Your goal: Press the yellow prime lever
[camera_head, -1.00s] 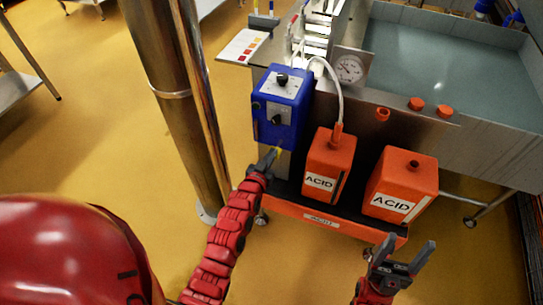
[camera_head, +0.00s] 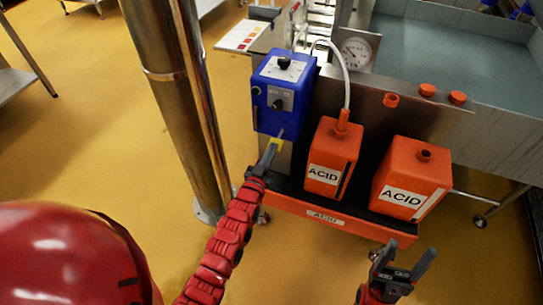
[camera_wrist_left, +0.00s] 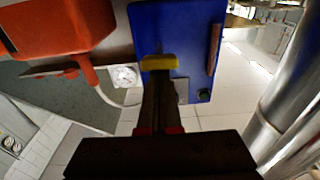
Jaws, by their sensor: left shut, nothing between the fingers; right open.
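The yellow prime lever (camera_head: 278,143) sticks out low on the front of the blue pump box (camera_head: 272,118). My left gripper (camera_head: 271,151) is shut and empty, with its fingertips right at the lever and partly covering it. In the left wrist view the yellow lever (camera_wrist_left: 158,63) lies across the tips of my shut left fingers (camera_wrist_left: 158,80), in front of the blue box (camera_wrist_left: 172,35). I cannot tell whether they touch. My right gripper (camera_head: 406,258) is open and empty, in front of the trolley at the lower right.
Two orange acid cans (camera_head: 328,160) (camera_head: 412,176) stand on the orange trolley (camera_head: 290,207) right of the pump box. A white hose (camera_head: 346,85) rises from the nearer can. A steel column (camera_head: 165,110) stands close left of my left arm. A gauge (camera_head: 355,53) sits behind.

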